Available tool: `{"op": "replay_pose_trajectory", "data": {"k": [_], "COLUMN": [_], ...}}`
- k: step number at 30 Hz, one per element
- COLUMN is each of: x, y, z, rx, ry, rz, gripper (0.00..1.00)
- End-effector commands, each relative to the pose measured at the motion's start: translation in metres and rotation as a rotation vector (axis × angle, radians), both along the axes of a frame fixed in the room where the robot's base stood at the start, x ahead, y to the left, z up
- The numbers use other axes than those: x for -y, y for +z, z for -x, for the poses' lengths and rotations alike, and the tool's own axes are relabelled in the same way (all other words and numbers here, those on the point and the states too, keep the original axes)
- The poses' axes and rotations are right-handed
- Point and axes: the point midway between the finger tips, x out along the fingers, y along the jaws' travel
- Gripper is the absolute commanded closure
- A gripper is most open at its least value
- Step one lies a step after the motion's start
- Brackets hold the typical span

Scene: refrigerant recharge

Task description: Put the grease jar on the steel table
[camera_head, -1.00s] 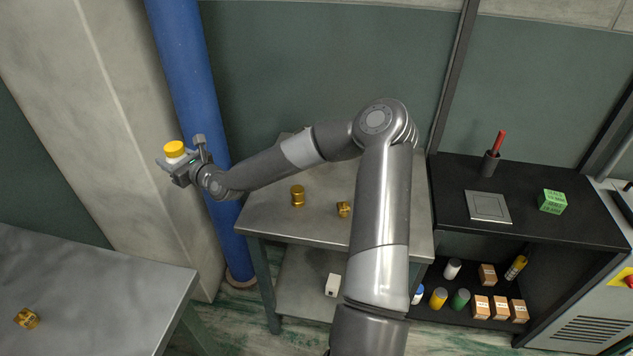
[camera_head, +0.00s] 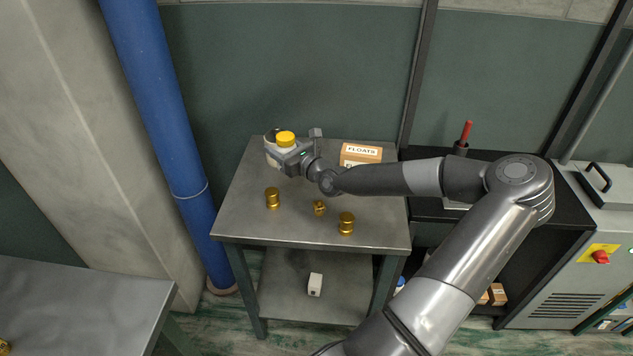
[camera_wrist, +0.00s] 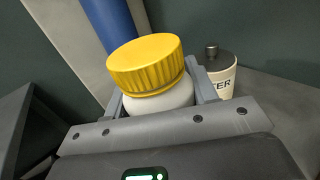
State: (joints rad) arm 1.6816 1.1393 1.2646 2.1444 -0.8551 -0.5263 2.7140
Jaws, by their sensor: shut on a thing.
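A white jar with a yellow lid, the grease jar (camera_head: 286,138), is held upright in my gripper (camera_head: 292,152). In the wrist view the jar (camera_wrist: 147,68) sits between the two grey fingers, which are shut on its white body. In the head view the gripper and jar are over the back left part of a grey steel table (camera_head: 235,222). I cannot tell the gap between jar and tabletop. Another grey metal table (camera_head: 90,295) stands at the lower left.
A pale bottle with a dark cap (camera_wrist: 219,72) stands close beside the jar. Several brass pieces (camera_head: 272,198) stand on the front half of the table. A FLOATS box (camera_head: 360,154) is at the back right. The table's front left is clear.

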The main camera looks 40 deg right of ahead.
Motion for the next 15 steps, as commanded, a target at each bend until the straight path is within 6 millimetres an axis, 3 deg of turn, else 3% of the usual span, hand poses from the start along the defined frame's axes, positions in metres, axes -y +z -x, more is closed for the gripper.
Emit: {"op": "replay_pose_trajectory", "data": {"k": [1, 6, 15], "x": [0.016, 0.057, 0.115], "y": [0.0, 0.0, 0.001], "z": [0.015, 0.058, 0.143], "rx": [0.001, 0.002, 0.002], "ry": [-0.023, -0.08, -0.19], "rz": [0.0, 0.0, 0.0], "gripper": [0.78, 0.78, 0.78]}}
